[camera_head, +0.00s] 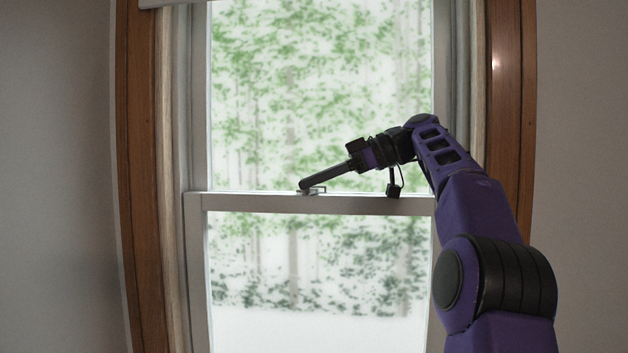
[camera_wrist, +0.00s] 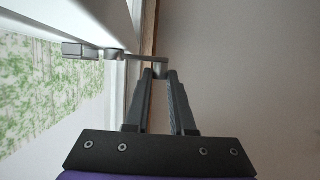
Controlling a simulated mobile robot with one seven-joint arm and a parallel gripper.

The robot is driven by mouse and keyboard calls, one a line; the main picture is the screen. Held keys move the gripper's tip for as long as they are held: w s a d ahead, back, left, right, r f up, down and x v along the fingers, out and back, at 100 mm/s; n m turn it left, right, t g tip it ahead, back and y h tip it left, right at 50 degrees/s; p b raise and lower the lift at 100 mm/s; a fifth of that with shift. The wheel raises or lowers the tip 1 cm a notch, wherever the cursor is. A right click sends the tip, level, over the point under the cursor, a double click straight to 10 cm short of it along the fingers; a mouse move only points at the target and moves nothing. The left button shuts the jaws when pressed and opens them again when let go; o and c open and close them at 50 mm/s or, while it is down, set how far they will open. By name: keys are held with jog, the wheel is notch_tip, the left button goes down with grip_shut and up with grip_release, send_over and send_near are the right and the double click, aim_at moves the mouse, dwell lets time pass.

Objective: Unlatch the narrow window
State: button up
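The narrow window (camera_head: 320,205) has a pale frame, with a small metal latch (camera_head: 318,190) on the rail between the upper and lower sashes. My gripper (camera_head: 305,185) reaches in from the right, its fingertips at the latch. In the wrist view, the latch's lever (camera_wrist: 140,57) sticks out sideways from its pivot and ends in a short round knob (camera_wrist: 160,69). The fingertips of my gripper (camera_wrist: 160,75) are close together on either side of this knob and appear to pinch it. The fingers partly hide the knob's lower part.
Wooden trim (camera_head: 140,180) borders the window on both sides, with plain walls (camera_head: 60,180) beyond. Another dark metal latch piece (camera_wrist: 82,50) sits beyond the pivot in the wrist view. A pale bar (camera_head: 160,3) shows at the top left. Space in front of the lower pane is clear.

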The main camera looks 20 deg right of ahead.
jog(key=o, duration=0.4)
jog(key=shift+o, duration=0.2)
jog(key=shift+a+f, duration=0.1)
